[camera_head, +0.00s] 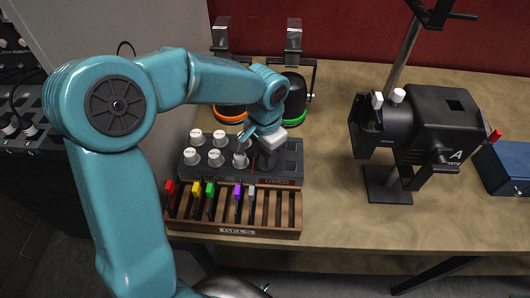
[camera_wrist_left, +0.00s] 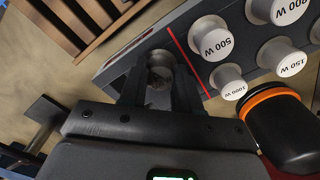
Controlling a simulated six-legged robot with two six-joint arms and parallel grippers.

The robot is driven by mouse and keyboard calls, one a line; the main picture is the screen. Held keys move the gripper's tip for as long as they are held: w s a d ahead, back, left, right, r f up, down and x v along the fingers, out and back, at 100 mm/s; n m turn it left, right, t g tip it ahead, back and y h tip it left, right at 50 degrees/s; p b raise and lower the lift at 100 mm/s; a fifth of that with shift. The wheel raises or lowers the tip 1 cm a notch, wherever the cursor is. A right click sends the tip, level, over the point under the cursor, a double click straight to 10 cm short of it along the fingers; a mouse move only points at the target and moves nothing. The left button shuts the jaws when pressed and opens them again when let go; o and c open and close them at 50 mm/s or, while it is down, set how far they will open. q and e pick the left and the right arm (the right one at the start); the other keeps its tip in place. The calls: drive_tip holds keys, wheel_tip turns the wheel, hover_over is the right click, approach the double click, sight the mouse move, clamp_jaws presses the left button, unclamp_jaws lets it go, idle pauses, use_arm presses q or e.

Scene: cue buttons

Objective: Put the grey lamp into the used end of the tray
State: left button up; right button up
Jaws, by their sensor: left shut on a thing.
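My left gripper (camera_head: 264,158) is over the right, used end of the dark lamp tray (camera_head: 288,165), marked USED. In the left wrist view, its two dark fingers (camera_wrist_left: 160,72) are shut on a grey round lamp (camera_wrist_left: 160,62). The lamp is on the used side of the tray's red line (camera_wrist_left: 190,60). I cannot tell whether its base touches the tray floor. In the head view the gripper hides the held lamp. Several white-capped lamps (camera_head: 215,157) with watt labels stand in the other end. My right gripper is not in view.
A wooden rack (camera_head: 235,232) with coloured-tab pieces stands in front of the tray. Two black lamp housings, one with an orange ring (camera_head: 230,112) and one with a green ring (camera_head: 293,121), stand behind. A black spotlight (camera_head: 430,125) on a stand and a blue box (camera_head: 508,165) are right.

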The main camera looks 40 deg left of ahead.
use_arm(q)
drive_tip(key=o, duration=1.1)
wheel_tip(320, 180, up, 16)
drive_tip(key=shift+r+p, duration=0.2)
drive_tip(key=shift+p, duration=0.2)
